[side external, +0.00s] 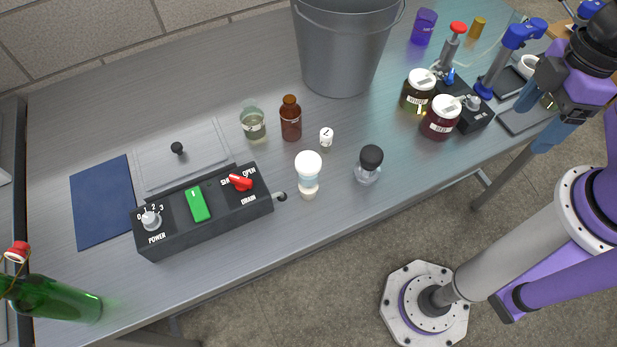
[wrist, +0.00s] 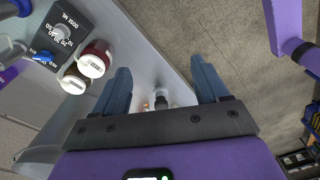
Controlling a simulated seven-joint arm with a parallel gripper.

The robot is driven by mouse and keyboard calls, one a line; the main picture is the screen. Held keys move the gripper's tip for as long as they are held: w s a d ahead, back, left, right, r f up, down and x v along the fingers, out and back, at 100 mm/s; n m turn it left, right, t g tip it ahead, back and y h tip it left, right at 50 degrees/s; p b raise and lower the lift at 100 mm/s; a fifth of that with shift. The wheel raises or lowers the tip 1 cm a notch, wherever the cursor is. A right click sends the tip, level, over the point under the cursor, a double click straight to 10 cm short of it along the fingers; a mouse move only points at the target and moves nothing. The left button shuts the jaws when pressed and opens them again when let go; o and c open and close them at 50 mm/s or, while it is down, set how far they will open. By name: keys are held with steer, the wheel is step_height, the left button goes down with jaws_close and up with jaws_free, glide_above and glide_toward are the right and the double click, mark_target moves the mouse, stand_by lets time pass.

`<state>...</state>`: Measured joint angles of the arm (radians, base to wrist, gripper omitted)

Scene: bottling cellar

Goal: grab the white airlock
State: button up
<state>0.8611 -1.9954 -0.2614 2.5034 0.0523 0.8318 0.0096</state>
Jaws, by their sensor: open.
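The white airlock (side external: 308,170) stands upright near the table's front edge in the side view, with a round white top, a clear body and a pale lower end. A similar piece with a black cap (side external: 370,165) stands to its right. My gripper (side external: 527,127) is at the table's right end, well apart from the airlock, open with nothing between its fingers. In the wrist view, my gripper (wrist: 161,65) has both blue fingers spread. Small pale and dark items show between the fingers there, too small to tell which is the airlock.
Two labelled jars (side external: 440,118) and a dark control box stand between my gripper and the airlock. A white numbered die (side external: 326,137), brown bottle (side external: 290,118), glass jar (side external: 253,124), grey bucket (side external: 342,50) and switch panel (side external: 205,208) surround it. The front edge is close.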

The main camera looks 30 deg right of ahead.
steer(key=s+a+f+m+y, duration=0.1)
steer(key=s+a+f+y, duration=0.2)
steer(key=a, duration=0.7)
steer(key=m+t+y, duration=0.4)
steer(key=t, duration=0.7)
glide_toward(318, 178)
steer(key=x, duration=0.8)
steer(key=shift+w+a+f, duration=0.1)
steer(key=shift+w+f, duration=0.15)
steer(key=shift+r+x, duration=0.2)
steer(key=shift+x, duration=1.1)
steer(key=shift+r+x, duration=0.25)
steer(key=shift+x, duration=1.1)
steer(key=shift+w, duration=0.15)
steer(key=c, duration=1.1)
